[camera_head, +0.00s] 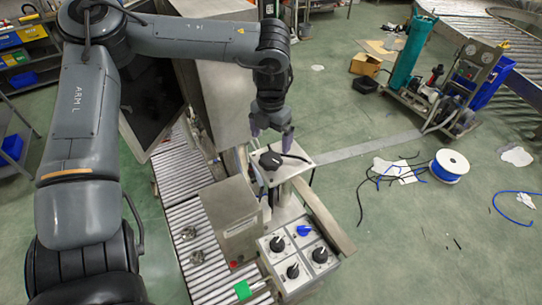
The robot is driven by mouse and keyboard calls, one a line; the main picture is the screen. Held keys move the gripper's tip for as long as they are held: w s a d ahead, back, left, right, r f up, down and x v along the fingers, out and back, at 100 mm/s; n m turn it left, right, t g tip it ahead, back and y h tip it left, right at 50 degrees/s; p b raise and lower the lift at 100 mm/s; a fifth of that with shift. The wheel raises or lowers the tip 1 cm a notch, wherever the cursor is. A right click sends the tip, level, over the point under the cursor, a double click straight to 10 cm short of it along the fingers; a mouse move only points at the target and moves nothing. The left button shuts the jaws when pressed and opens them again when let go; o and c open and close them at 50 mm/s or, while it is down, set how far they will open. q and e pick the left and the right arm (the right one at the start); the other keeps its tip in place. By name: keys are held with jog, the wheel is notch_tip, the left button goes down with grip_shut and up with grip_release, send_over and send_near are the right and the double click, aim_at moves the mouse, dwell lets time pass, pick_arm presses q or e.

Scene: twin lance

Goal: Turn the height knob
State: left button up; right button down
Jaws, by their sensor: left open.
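My left gripper (271,138) hangs from the left arm in the upper middle of the head view. It points down with its two purplish fingertips apart. Just below it, a black knob (270,160) sits on a small light metal plate (297,160) on top of a stand; I take it for the height knob. The fingers are above the knob, and I cannot tell whether they touch it. A black cable runs over the plate beside the knob. My right gripper is not in view.
A control box (298,258) with several black knobs and one blue one stands nearer. A metal box (231,216) sits left of the stand by a roller conveyor (180,185). A dark monitor (152,95) is behind. A cable spool (450,165) and loose cables lie on the floor at right.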

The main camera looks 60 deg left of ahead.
aim_at(270, 158)
pick_arm(q)
notch_tip(270, 158, down, 8)
jog(key=shift+f+p, duration=0.2)
jog(key=shift+p, duration=0.3)
jog(key=shift+c, duration=0.3)
jog(key=c, duration=1)
jog(key=shift+f+n+b, duration=0.1)
jog(key=shift+n+b, duration=0.6)
jog(key=shift+b, duration=0.15)
jog(key=shift+n+b, duration=1)
jog(key=shift+n, duration=0.2)
jog(key=n+b, duration=0.2)
jog(key=n, duration=0.1)
jog(key=shift+n+b, duration=0.55)
jog(key=shift+n, duration=0.65)
